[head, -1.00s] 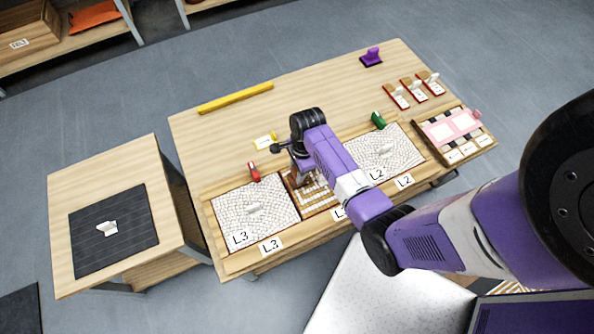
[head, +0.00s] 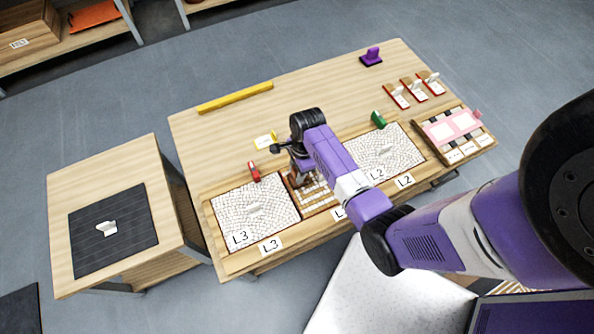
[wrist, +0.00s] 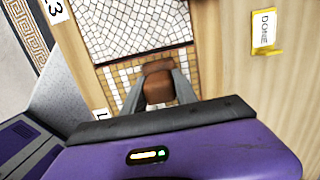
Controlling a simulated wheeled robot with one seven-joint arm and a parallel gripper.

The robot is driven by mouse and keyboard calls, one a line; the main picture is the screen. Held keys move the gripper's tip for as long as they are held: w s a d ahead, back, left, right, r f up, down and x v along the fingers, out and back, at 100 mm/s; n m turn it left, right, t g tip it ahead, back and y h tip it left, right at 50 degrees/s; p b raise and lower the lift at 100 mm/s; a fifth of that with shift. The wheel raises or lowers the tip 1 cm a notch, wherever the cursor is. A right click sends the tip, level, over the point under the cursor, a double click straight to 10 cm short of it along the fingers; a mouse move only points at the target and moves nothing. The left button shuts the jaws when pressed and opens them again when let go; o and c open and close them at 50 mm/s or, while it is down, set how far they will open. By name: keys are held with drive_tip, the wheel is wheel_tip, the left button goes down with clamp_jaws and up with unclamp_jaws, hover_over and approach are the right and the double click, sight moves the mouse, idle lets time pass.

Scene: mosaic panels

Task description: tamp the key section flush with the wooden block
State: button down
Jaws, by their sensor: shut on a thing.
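My gripper (wrist: 158,90) is shut on a brown wooden block (wrist: 157,82), which sits between the two grey fingers in the wrist view. The block is over the key section (wrist: 118,84), a narrow strip of tan and white tiles. This strip also shows in the head view (head: 316,193), between the two white-tiled panels and partly hidden by my arm. The block's underside is hidden, so I cannot tell whether it touches the tiles or whether the section is flush.
The L3 panel (head: 240,208) lies left of the strip, the L2 panel (head: 390,150) to its right. A red clip-like piece (head: 254,171) and a green one (head: 378,120) stand at their back edges. The yellow DOME tag (wrist: 264,28) lies behind. A yellow bar (head: 235,97) lies farther back.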

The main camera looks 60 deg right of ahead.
drive_tip(key=shift+f, duration=0.45)
idle(0.7)
wheel_tip(320, 180, up, 7)
drive_tip(key=p, duration=0.7)
idle(0.4)
drive_tip(key=shift+f, duration=0.1)
idle(0.4)
drive_tip(key=shift+f+b, duration=2.1)
drive_tip(key=shift+f, duration=0.75)
